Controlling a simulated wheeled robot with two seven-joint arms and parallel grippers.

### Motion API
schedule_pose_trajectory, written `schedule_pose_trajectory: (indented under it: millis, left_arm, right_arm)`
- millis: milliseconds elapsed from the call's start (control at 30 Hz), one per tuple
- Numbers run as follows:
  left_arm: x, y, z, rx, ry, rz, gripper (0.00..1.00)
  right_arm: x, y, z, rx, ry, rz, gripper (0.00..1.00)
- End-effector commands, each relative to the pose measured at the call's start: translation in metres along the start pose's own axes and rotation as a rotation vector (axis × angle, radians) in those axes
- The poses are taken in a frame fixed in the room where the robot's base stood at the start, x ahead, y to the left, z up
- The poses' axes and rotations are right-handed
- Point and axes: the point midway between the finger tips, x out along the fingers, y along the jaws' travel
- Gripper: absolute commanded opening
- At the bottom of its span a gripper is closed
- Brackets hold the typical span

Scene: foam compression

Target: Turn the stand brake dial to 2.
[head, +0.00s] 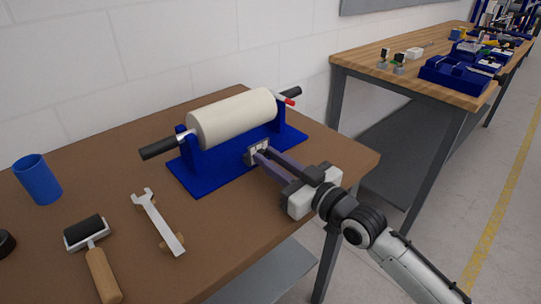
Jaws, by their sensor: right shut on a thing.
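A blue stand (205,181) on the brown table carries a cream foam roll (233,117) on a rod with black end grips. A small grey plate, seemingly the brake dial's (252,154), is on the front of the stand near its right side. My right gripper (258,153) reaches in from the right, with its fingertips at this plate. It is shut on the dial, whose knob is mostly hidden between the fingers. The number the dial points to is too small to read. My left gripper does not show.
A wrench (157,222) on small wooden supports, a hand roller (95,258) with a wooden handle and a blue cup (38,179) occupy the table's left part. A red-tipped piece (289,101) sticks out at the stand's right end. A second table (390,73) stands behind right.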

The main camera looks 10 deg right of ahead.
Motion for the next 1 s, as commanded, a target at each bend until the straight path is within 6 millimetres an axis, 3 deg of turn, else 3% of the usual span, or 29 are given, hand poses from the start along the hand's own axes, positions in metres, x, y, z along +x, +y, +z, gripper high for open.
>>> schedule_pose_trajectory:
  millis: [100,367,400,500,833,1000]
  left_arm:
    - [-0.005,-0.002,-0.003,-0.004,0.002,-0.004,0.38]
    - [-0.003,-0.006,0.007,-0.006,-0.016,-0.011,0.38]
    - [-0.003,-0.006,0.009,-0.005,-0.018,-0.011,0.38]
    - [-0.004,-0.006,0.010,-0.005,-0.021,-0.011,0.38]
    - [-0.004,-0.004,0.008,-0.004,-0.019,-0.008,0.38]
    - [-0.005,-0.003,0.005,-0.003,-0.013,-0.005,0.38]
  right_arm:
    - [0.000,0.000,-0.002,0.094,-0.003,0.000,0.00]
    - [0.000,0.000,0.000,0.105,-0.001,0.000,0.00]
    - [0.000,0.000,0.000,0.105,-0.001,0.000,0.21]
    - [0.000,0.000,0.000,0.104,-0.001,0.000,0.37]
    - [-0.003,0.000,0.001,0.103,-0.002,0.000,0.37]
    - [-0.025,0.000,0.002,0.103,-0.005,0.000,0.37]
